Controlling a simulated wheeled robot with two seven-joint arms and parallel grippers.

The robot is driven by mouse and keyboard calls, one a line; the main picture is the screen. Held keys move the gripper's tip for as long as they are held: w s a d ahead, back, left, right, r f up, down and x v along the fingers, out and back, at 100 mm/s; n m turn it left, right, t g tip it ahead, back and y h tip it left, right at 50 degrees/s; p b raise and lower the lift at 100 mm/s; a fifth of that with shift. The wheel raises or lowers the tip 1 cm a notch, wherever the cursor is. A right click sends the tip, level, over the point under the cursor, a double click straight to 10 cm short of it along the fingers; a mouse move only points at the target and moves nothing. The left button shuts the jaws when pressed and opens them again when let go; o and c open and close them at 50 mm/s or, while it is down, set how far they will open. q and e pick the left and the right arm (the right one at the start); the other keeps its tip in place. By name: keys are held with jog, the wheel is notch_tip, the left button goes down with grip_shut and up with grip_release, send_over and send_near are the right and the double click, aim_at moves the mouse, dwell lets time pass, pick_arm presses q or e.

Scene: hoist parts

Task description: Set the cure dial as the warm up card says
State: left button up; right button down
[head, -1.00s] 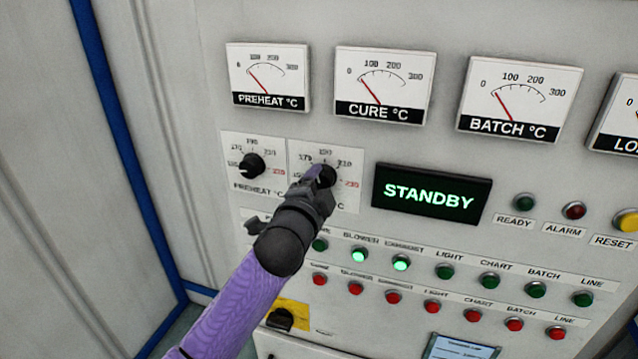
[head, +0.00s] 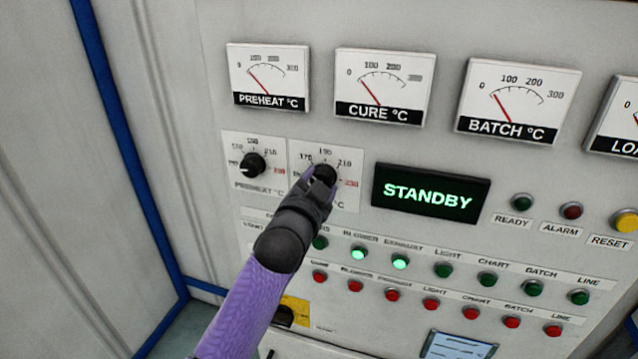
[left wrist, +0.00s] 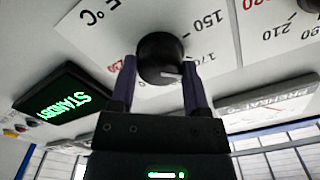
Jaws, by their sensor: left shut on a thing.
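The cure dial (head: 325,174) is a black round knob on a white scale plate, right of the preheat dial (head: 252,165). My left gripper (head: 318,178) reaches it from below. In the left wrist view the two fingers stand on either side of the knob (left wrist: 160,55), shut on it. A pale mark on the knob points to the lower right in that view, near the 170 side; its exact setting is unclear. Part of the scale is hidden by my gripper. A pale blue card or screen (head: 458,344) is at the bottom edge, its text unreadable.
The cure meter (head: 384,86) needle rests near the low end. A STANDBY display (head: 431,194) is right of the dial. Rows of green (head: 444,270) and red (head: 431,304) buttons lie below, close to my left arm.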

pick_arm(q)
jog(key=shift+f, duration=0.15)
jog(key=o, duration=1.3)
jog(key=v, duration=1)
jog(key=shift+b, duration=0.4)
